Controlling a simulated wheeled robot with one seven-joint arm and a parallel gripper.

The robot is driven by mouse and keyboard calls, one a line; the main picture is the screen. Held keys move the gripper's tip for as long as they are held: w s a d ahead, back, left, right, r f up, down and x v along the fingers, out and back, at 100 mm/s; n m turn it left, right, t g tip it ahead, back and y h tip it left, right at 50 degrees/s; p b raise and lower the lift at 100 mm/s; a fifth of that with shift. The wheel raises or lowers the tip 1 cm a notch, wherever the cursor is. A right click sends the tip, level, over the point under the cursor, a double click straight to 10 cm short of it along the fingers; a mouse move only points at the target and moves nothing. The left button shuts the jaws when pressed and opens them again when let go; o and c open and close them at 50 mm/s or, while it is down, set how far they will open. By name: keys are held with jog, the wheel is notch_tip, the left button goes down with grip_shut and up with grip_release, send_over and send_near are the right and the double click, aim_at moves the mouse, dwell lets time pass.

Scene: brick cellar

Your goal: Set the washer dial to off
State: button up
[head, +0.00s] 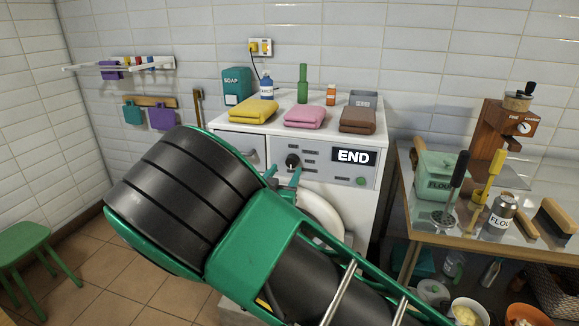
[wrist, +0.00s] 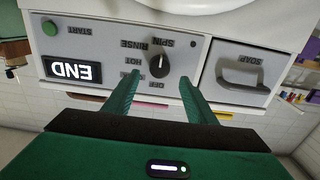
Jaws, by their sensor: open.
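The washer (head: 361,205) stands against the tiled wall, its display (head: 353,156) reading END. Its black dial (head: 292,161) is on the grey panel left of the display. The wrist view is upside down; there the dial (wrist: 159,63) has labels around it, including OFF, HOT, RINSE and SPIN. Its pale mark seems to point up in that picture, toward SPIN and away from OFF; the exact setting is hard to tell. My gripper (head: 283,174) is open in front of the panel. In the wrist view its green fingers (wrist: 160,76) stand either side of the dial, apparently not touching it.
The soap drawer (wrist: 242,75) and green start button (wrist: 50,28) flank the dial. Folded towels (head: 304,117) and bottles (head: 303,83) stand on the washer top. A cluttered table (head: 408,190) is at right, a green stool (head: 25,240) at left.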

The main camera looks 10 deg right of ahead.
aim_at(291, 162)
jog(key=shift+x, duration=3.1)
jog(key=c, duration=1)
